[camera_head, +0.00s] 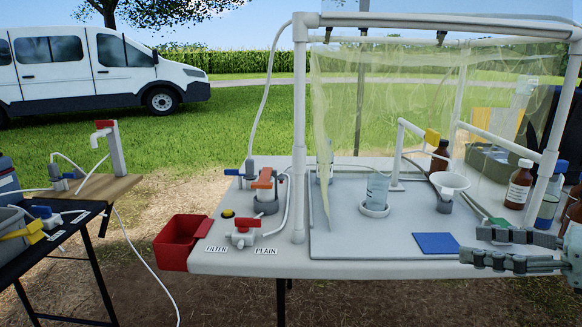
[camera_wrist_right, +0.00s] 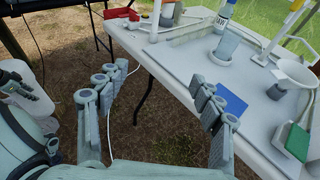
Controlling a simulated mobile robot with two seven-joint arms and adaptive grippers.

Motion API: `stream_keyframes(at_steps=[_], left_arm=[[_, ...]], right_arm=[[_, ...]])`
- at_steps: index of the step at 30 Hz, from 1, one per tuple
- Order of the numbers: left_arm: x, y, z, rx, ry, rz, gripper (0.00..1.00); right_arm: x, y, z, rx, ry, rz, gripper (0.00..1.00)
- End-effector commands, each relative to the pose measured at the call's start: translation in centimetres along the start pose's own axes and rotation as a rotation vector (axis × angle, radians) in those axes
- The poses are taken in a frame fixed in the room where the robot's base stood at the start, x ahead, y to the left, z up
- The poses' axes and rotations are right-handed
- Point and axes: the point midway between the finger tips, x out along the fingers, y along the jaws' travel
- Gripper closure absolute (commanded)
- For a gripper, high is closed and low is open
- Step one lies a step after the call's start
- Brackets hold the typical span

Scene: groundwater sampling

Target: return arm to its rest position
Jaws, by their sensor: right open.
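My right gripper (camera_head: 472,247) comes in from the right edge in the head view, at the front right of the white table (camera_head: 380,263). Its two grey fingers are apart, with nothing between them. In the right wrist view the open right gripper (camera_wrist_right: 160,75) has the table's front edge and the ground behind it. The blue square pad (camera_head: 436,243) lies on the table left of and beyond the fingers.
A clear-sheeted white pipe frame (camera_head: 299,130) stands on the table. Inside are a clear beaker (camera_head: 376,190), a white funnel (camera_head: 449,182) and brown bottles (camera_head: 519,186). A red bin (camera_head: 178,243) hangs at the table's left end. A dark table (camera_head: 62,240) stands further left, across a gap.

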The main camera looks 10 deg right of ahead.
Motion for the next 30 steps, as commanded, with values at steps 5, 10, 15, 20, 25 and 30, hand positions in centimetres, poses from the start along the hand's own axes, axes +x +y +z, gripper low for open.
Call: stream_keyframes(at_steps=[5, 10, 15, 20, 25, 30], left_arm=[[0.0, 0.0, 0.0, 0.000, 0.001, 0.000, 0.52], [0.1, -0.1, -0.5, -0.001, 0.010, -0.001, 0.52], [0.5, -0.1, -0.1, -0.001, -0.002, 0.000, 0.52], [0.5, 0.0, 0.1, 0.000, -0.004, 0.001, 0.52], [0.6, 0.1, 0.3, 0.000, -0.006, 0.003, 0.52], [0.7, 0.1, 0.5, 0.001, -0.009, 0.004, 0.52]], right_arm=[[2.1, 0.3, 3.2, 0.288, -0.301, 0.077, 0.33], [2.8, -2.6, 4.9, 0.703, -0.619, 0.100, 0.33], [3.8, -9.5, -1.0, 1.337, -0.942, -0.018, 0.33], [6.0, -12.3, -12.0, 1.846, -1.090, -0.245, 0.33], [8.5, -10.1, -24.1, 2.252, -1.117, -0.552, 0.33], [10.4, -3.5, -35.0, 2.562, -1.041, -0.935, 0.33]])
